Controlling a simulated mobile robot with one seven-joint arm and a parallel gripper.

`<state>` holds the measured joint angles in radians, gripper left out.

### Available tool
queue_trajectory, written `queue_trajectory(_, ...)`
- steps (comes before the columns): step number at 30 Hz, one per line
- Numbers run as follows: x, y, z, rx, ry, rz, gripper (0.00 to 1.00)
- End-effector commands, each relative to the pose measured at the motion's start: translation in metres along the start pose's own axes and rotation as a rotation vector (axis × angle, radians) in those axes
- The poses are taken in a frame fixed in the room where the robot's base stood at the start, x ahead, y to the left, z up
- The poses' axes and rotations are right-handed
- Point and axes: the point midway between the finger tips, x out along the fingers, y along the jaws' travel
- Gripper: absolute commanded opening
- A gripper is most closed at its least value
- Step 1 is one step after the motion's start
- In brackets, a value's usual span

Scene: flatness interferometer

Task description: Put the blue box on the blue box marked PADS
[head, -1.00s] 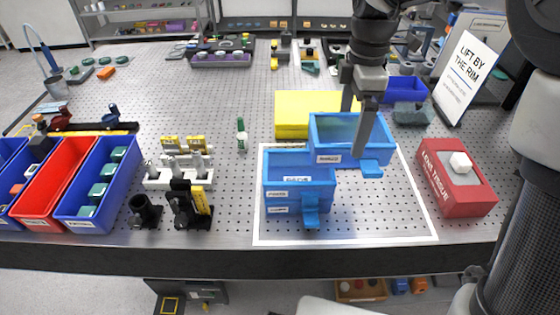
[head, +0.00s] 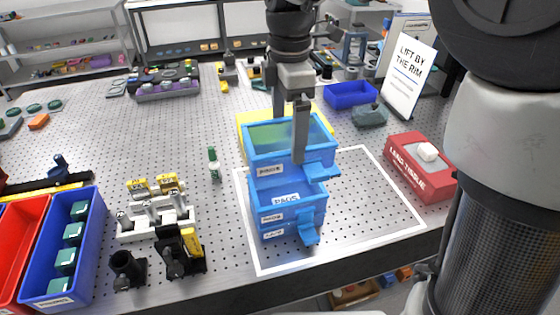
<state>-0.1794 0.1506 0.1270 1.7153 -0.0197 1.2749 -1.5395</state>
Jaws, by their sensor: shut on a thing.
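My gripper (head: 289,138) points down and is shut on an open blue box (head: 324,157) with a small front label I cannot read surely. One finger crosses the near wall of this box. The box looks about level, behind and above the top of a blue box stack at the middle of the bench. The stack's upper open box, the box marked PADS (head: 298,210), has a front handle tab and PADS labels. It rests on another labelled blue box (head: 290,231). The held box hides the rear of the PADS box; I cannot tell whether they touch.
A red tissue box (head: 415,178) lies right, beyond clear bench inside the white outline (head: 370,225). A sign (head: 407,75) and a blue bin (head: 350,95) stand at the back right. Black and white fixtures (head: 155,215) stand left.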

Motion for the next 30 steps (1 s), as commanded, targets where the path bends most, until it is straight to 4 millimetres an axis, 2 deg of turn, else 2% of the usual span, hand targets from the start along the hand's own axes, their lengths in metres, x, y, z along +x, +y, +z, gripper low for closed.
queue_trajectory(3,0.026,-0.001,0.0,0.0,0.0,-0.006,0.5)
queue_trajectory(6,0.04,-0.001,0.0,-0.001,0.0,-0.003,0.5)
queue_trajectory(11,0.052,-0.001,0.0,-0.001,0.0,-0.002,0.5)
queue_trajectory(18,0.083,-0.001,0.0,-0.001,-0.001,-0.004,0.5)
queue_trajectory(30,0.09,0.0,0.0,0.0,0.0,-0.001,0.5)
